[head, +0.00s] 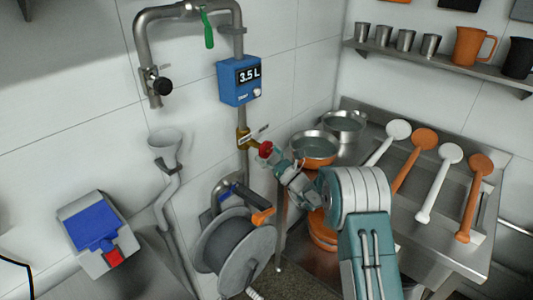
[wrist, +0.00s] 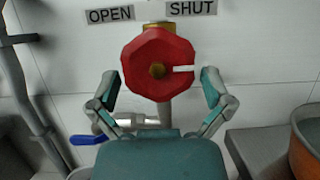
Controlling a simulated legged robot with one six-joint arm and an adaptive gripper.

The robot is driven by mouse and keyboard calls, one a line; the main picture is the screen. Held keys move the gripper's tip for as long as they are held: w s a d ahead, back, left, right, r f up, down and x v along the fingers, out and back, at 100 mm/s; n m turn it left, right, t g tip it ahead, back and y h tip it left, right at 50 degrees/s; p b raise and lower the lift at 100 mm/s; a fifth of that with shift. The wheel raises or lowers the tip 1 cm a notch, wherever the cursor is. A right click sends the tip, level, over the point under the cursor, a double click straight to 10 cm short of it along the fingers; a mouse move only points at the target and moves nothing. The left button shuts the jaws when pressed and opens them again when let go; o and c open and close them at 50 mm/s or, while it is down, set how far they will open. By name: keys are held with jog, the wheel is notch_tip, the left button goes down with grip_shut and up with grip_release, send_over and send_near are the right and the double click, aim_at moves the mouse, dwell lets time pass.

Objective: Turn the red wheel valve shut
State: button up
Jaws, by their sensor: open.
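The red wheel valve (wrist: 150,50) has an eight-sided rim, a brass hub and a white mark pointing right. Above it are an OPEN label (wrist: 110,15) at left and a SHUT label (wrist: 191,7) at right. In the head view the wheel (head: 265,149) is on a brass body on the wall pipe. My gripper (wrist: 158,84) is open, with one finger on each side of the wheel's lower half and gaps to the rim. I cannot tell whether the tips reach the wheel's depth. In the head view my gripper (head: 277,160) is close in front of the wheel.
A blue meter (head: 240,81) reading 3.5 L is above the valve. A hose reel (head: 236,250) is below it. A blue-handled lever (wrist: 88,139) is low left of the wheel.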

jog(key=v, duration=1.1)
jog(key=shift+d+f, duration=0.3)
jog(key=shift+s, duration=0.15)
jog(key=s+a+r+n+g+h, duration=0.2)
jog(key=s+a+r+n+g, duration=0.1)
jog(key=s+r+n+g, duration=0.55)
jog(key=s+a+r+n+g+h, duration=0.25)
jog(key=s+r+n+g, duration=0.35)
jog(key=s, duration=0.6)
jog(key=s+d+n+t+h, duration=0.6)
jog(key=s+d+n+h, duration=0.5)
jog(key=s+d, duration=0.5)
jog(key=shift+s+d+h, duration=0.35)
jog(key=shift+s+h, duration=0.45)
jog(key=shift+h, duration=0.25)
